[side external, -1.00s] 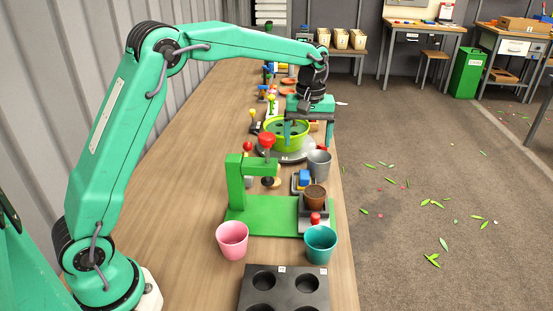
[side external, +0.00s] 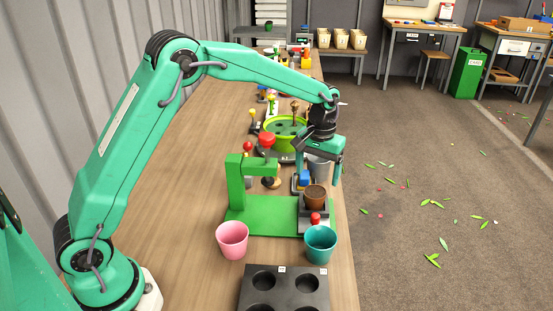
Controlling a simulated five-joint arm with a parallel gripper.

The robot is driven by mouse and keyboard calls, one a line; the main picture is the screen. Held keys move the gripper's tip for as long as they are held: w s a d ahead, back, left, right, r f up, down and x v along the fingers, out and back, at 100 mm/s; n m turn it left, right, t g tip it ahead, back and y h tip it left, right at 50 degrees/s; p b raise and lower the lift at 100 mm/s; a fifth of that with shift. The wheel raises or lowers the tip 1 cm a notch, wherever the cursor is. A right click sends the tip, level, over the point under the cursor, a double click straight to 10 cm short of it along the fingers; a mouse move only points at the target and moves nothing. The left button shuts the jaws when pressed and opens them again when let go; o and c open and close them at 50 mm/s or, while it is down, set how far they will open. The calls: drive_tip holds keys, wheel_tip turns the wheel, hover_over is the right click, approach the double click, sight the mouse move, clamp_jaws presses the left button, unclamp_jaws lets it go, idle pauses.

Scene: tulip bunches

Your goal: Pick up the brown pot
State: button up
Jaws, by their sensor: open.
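The brown pot (side external: 315,198) stands upright on a dark grey holder (side external: 309,224) on the right side of the green press stand, and its top looks dark brown. My gripper (side external: 316,184) is open and points down. Its two fingers are apart, one towards the left and one towards the right of the brown pot, just behind or above its rim. I cannot tell from this view how far down the fingers reach beside it. Nothing shows held between the fingers.
The green press stand (side external: 236,192) rises just left of the pot. A pink pot (side external: 232,240) and a teal pot (side external: 321,243) stand in front. A grey pot (side external: 320,167) is partly hidden behind my gripper. A black tray with holes (side external: 284,291) lies nearest the camera.

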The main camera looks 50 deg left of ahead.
sight(315, 192)
drive_tip(key=shift+f, duration=1.05)
drive_tip(key=shift+f, duration=0.1)
drive_tip(key=shift+s+f, duration=0.15)
drive_tip(key=shift+f, duration=2.3)
drive_tip(key=shift+c, duration=0.4)
drive_tip(key=c, duration=1)
